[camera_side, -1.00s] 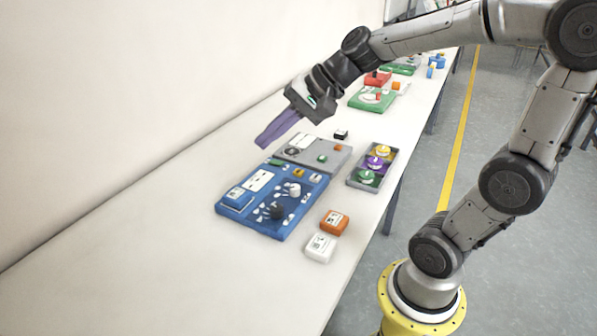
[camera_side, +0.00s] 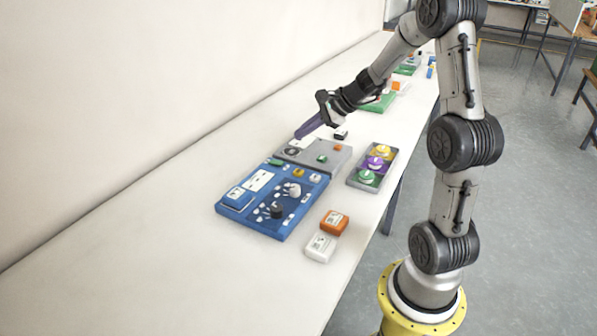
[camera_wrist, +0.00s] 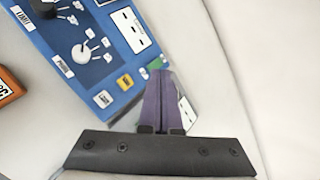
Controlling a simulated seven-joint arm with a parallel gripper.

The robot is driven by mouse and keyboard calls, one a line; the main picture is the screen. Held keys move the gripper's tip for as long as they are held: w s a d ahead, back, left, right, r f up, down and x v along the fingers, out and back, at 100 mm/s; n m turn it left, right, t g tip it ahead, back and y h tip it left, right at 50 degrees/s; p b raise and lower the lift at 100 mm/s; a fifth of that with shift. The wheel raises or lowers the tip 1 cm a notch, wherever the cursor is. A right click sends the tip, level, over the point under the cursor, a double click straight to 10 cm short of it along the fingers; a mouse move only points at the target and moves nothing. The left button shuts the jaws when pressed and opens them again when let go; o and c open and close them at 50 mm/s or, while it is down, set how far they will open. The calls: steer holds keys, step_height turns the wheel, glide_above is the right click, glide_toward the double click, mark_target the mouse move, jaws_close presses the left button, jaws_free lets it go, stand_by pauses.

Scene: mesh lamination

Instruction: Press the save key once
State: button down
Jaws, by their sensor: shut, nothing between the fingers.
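The blue panel (camera_side: 290,213) lies on the table, with a black knob (camera_side: 277,211), a white knob (camera_side: 294,190) and small keys along its far edge. These are a green key (camera_wrist: 155,64), a yellow key (camera_wrist: 125,82) and a pale key (camera_wrist: 103,98). I cannot read with certainty which one is the save key. My gripper (camera_side: 299,136) has purple fingers, shut and empty, pointing down over the far side of the grey panel (camera_side: 335,157). In the wrist view the fingertips (camera_wrist: 159,73) overlap the panel's edge beside the green key; they appear above it, contact not visible.
A grey tray (camera_side: 350,181) with yellow, purple and green round pieces stands to the right. An orange block (camera_side: 334,222) and a white block (camera_side: 321,247) lie in front. The table's left side is clear.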

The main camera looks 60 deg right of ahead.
mark_target(303, 171)
steer(key=shift+f, duration=4.4)
steer(key=shift+f, duration=0.2)
steer(key=shift+f, duration=0.2)
steer(key=shift+f, duration=0.5)
steer(key=shift+r, duration=0.9)
steer(key=shift+r, duration=0.1)
steer(key=shift+r, duration=2.45)
